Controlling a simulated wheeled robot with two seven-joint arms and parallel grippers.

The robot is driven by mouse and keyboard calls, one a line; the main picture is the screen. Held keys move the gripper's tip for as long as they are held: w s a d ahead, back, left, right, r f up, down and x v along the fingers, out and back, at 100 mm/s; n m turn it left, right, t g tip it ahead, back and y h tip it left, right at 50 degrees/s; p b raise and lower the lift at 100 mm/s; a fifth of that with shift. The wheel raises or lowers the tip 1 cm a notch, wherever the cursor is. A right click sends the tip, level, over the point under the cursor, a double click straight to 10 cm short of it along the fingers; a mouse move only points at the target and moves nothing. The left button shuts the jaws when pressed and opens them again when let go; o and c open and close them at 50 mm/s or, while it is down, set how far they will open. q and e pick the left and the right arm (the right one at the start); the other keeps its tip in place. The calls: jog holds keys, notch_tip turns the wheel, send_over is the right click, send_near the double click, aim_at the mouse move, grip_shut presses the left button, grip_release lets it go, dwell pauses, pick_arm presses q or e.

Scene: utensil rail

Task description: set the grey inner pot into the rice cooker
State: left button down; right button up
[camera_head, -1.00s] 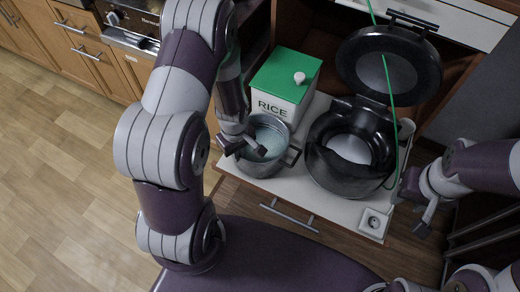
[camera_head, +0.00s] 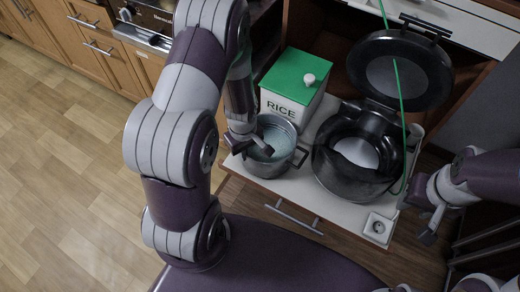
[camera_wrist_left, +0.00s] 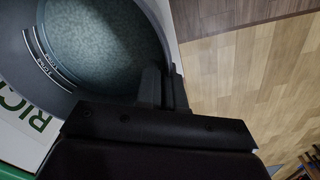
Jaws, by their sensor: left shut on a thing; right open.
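The grey inner pot (camera_head: 287,158) stands upright left of the rice cooker, with a speckled blue-green inside. Measuring marks show on its inner wall (camera_wrist_left: 45,45) in the left wrist view. My left gripper (camera_head: 250,148) is shut on the pot's left side near the rim; the exact grip is partly hidden. Its dark fingers (camera_wrist_left: 165,90) also show at the pot's edge in the left wrist view. The black rice cooker (camera_head: 332,172) has its lid (camera_head: 437,75) raised and its cavity exposed. My right gripper (camera_head: 430,222) is open and empty, right of the shelf.
A white rice box (camera_head: 287,106) with a green lid stands just behind the pot. A white shelf (camera_head: 322,208) carries these things, with a socket (camera_head: 378,228) at its front right corner. A thin green line (camera_head: 398,95) crosses in front of the lid and cooker.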

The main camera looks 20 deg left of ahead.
pick_arm(q)
jog(key=shift+r, duration=0.1)
jog(key=shift+w+r+p, duration=0.1)
jog(key=shift+r+p, duration=0.2)
jog(key=shift+r, duration=0.65)
notch_tip(320, 180, up, 2)
jog(key=shift+p, duration=0.3)
jog(key=s+a+r+p, duration=0.2)
jog(key=s+r, duration=0.5)
jog(key=s, duration=0.4)
jog(key=shift+s+a, duration=0.25)
jog(key=shift+a, duration=0.15)
dwell(0.4)
